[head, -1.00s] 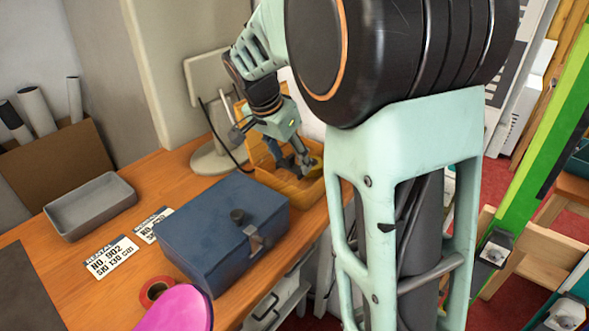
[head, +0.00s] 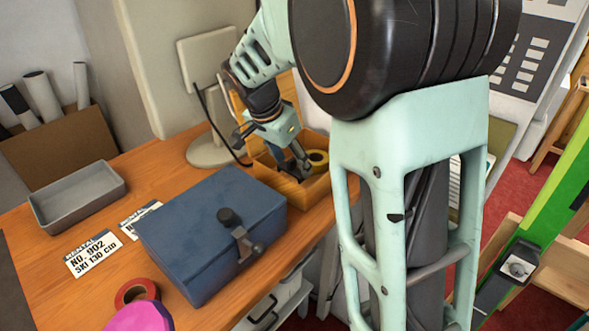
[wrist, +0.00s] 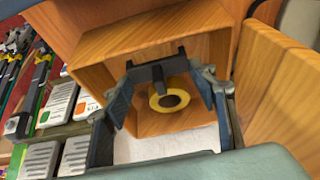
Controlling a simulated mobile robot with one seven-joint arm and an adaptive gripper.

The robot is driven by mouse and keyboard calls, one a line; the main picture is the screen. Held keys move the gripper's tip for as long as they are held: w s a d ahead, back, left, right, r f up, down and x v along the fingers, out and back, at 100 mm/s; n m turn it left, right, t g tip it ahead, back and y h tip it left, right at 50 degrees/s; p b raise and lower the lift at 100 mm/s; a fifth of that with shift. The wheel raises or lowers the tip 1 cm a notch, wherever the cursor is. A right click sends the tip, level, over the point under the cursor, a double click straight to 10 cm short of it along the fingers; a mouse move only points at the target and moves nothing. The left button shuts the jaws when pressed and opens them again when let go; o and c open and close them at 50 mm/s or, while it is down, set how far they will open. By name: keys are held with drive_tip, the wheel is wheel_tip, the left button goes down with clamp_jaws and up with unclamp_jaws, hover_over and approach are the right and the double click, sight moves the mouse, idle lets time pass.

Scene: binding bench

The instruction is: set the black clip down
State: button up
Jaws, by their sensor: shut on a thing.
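The black clip (wrist: 155,72) is held between the two fingers of my gripper (wrist: 168,85) in the wrist view. My gripper is shut on it. Both are at an open wooden box (wrist: 140,38), with a yellow ring-shaped roll (wrist: 168,100) beyond the clip. In the head view my gripper (head: 300,168) points down into the wooden box (head: 308,195) at the back right of the bench. The roll (head: 318,158) shows beside the fingers. Whether the clip touches the box floor is not clear.
A blue lidded box (head: 195,225) stands just in front of the wooden box. A monitor (head: 208,60) stands behind.

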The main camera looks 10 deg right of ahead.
drive_tip(key=shift+s+d+f+b, duration=0.1)
drive_tip(key=shift+f+b, duration=0.3)
drive_tip(key=shift+f, duration=0.85)
drive_tip(key=shift+f, duration=0.1)
drive_tip(key=o, duration=1.1)
drive_tip(key=shift+r, duration=0.4)
drive_tip(key=v, duration=1.1)
drive_tip(key=shift+r+p, duration=0.25)
drive_tip(key=shift+p, duration=0.1)
drive_tip(key=shift+s+f, duration=0.1)
